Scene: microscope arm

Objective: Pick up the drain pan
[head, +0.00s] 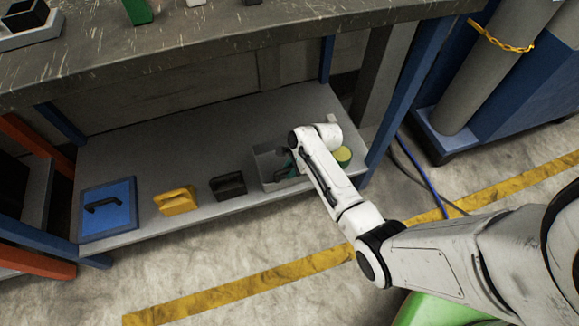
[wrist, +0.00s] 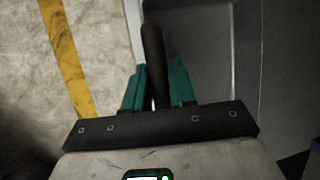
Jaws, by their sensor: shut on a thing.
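The drain pan, a shallow grey tray (head: 266,158), sits on the low shelf under the bench, towards its right end. In the wrist view a grey surface, likely the pan (wrist: 200,45), fills the middle right. A dark upright handle (wrist: 152,45) stands between the teal fingers. My gripper (head: 285,165) reaches down to the pan from the right and partly hides it. In the wrist view my gripper (wrist: 158,85) is shut on the handle. I cannot tell whether the pan is lifted off the shelf.
The grey low shelf (head: 225,130) also holds a blue square piece (head: 108,218) with a black handle, a yellow block (head: 177,201), a black block (head: 228,185) and a yellow-green round thing (head: 343,155). Blue bench legs (head: 388,100) and the bench top (head: 200,50) bound the space.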

